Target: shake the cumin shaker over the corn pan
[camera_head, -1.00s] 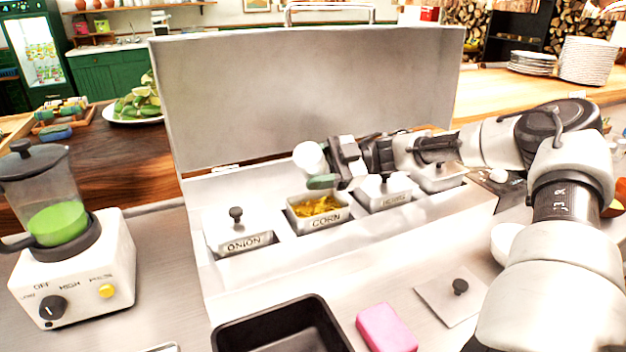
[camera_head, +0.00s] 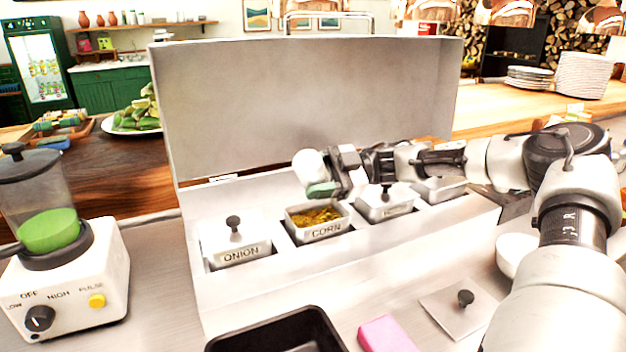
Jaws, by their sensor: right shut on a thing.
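The corn pan (camera_head: 325,230) sits uncovered in the steel topping box, its label reading CORN, with yellow-brown contents inside. My right gripper (camera_head: 338,170) comes in from the right and is shut on the shaker (camera_head: 310,166), a white rounded body with a green end. The shaker is tilted on its side, the green end low, just above the back of the corn pan. Whether anything falls from it cannot be seen. My left gripper is not in view.
The onion pan (camera_head: 236,248) and two pans to the right have lids on. The raised steel lid (camera_head: 310,105) stands behind. A loose lid (camera_head: 458,312), pink block (camera_head: 388,334) and black tray (camera_head: 275,335) lie in front. A blender (camera_head: 75,270) stands left.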

